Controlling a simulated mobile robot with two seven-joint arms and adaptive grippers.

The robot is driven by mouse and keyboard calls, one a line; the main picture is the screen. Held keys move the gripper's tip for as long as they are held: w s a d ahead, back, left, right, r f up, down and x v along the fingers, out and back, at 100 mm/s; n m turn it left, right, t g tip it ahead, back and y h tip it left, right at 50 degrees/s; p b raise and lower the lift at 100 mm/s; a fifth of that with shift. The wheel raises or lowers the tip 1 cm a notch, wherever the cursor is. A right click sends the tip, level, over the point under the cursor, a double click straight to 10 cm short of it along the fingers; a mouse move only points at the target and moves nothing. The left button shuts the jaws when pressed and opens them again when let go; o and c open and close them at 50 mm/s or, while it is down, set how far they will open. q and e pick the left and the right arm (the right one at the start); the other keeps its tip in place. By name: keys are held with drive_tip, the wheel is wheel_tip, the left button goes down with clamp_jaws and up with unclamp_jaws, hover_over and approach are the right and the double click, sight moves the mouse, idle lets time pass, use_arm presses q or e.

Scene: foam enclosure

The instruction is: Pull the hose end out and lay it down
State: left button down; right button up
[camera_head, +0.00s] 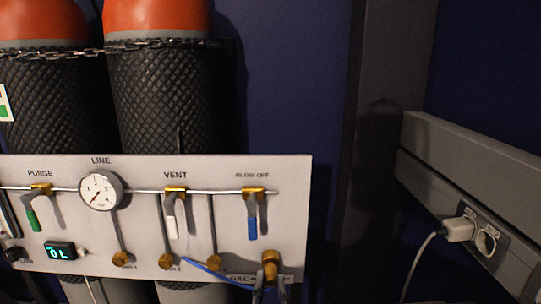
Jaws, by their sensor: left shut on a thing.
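The white panel (130,222) fills the lower left. A thin blue hose (215,273) runs from a brass port (166,262) in the lower middle, down and right to a larger brass fitting (270,264) near the panel's lower right corner. My left gripper (270,293) shows only in a small part at the bottom edge, just below this fitting. It is shut on the hose end there; the grip is small and dark and its exact contact is hard to make out. My right gripper is not in view.
Two chained cylinders (165,85) with orange tops stand behind the panel. Valve levers, green (33,220), white (172,228) and blue (252,229), and a gauge (101,190) stick out in front. At right, a grey rail (455,165) carries a plugged-in white plug (459,229).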

sight(271, 287)
use_arm(q)
drive_tip(key=shift+s+f+p, duration=0.2)
drive_tip(key=shift+s+p, duration=0.3)
drive_tip(key=shift+s, duration=0.85)
drive_tip(key=shift+s+f+p, duration=0.15)
drive_tip(key=shift+s+p, duration=0.3)
drive_tip(key=shift+s, duration=0.9)
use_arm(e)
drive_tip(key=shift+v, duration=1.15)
